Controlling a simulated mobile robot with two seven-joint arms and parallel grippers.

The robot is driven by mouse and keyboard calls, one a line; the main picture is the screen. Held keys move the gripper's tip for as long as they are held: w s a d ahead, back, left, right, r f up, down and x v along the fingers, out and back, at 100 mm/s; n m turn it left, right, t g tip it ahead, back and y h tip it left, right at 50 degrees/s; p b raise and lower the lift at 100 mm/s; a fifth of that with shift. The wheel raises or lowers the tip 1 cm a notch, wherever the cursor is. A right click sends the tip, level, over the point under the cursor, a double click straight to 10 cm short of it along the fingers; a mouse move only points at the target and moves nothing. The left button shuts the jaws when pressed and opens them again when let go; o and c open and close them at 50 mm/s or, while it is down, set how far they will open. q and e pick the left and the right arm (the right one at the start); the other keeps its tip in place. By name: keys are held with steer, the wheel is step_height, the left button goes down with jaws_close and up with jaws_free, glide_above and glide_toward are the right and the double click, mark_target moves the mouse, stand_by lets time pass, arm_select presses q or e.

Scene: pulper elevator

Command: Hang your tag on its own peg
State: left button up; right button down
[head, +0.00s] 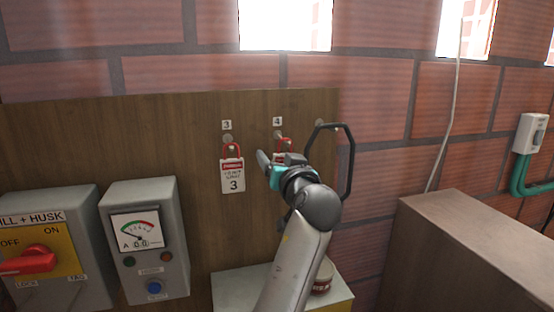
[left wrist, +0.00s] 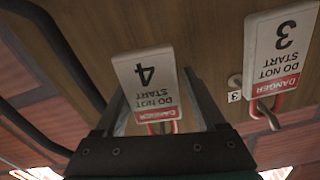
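A white tag marked 4 with a red DANGER band (left wrist: 150,82) shows in the left wrist view between my left gripper's fingers. In the head view its red shackle (head: 284,141) is at the peg under the label 4 (head: 277,121), and my gripper hides most of the tag. My left gripper (head: 277,162) is in front of the board there. In the wrist view its fingers (left wrist: 165,105) stand apart on either side of the tag, with a small gap at the right; a firm grip is not visible. My right gripper is not in view.
A similar tag marked 3 (head: 232,176) hangs left of my gripper. A meter box (head: 146,238) and a switch box (head: 50,270) stand at the left. A brown cabinet (head: 470,235) stands at the right.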

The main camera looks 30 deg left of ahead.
arm_select(q)
steer(key=shift+o, duration=1.3)
